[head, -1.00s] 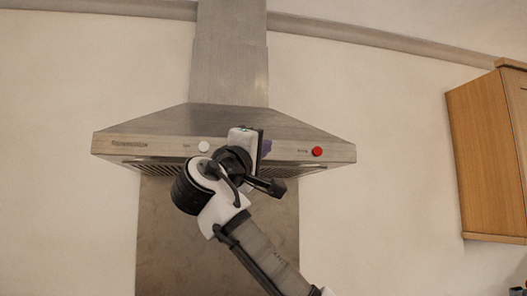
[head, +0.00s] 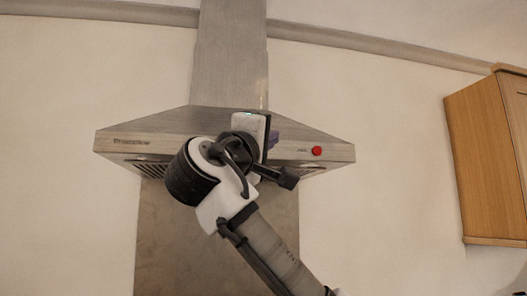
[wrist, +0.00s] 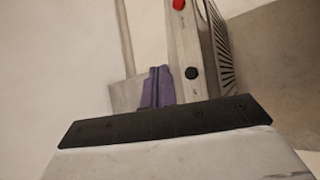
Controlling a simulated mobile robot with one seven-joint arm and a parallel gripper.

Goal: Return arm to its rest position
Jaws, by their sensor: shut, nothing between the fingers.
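My gripper (head: 274,138) is in front of the steel range hood (head: 322,152) in the head view, mostly hidden behind my wrist. Only a bit of its purple fingers shows. In the wrist view the purple fingers (wrist: 157,87) are together and hold nothing. My arm rises bent from the lower right of the head view.
The hood carries a red button (head: 317,151); the wrist view also shows a dark round button (wrist: 191,73). A wooden cabinet (head: 478,165) hangs at the right. A steel backsplash (head: 165,235) is below the hood. Bare wall lies to both sides.

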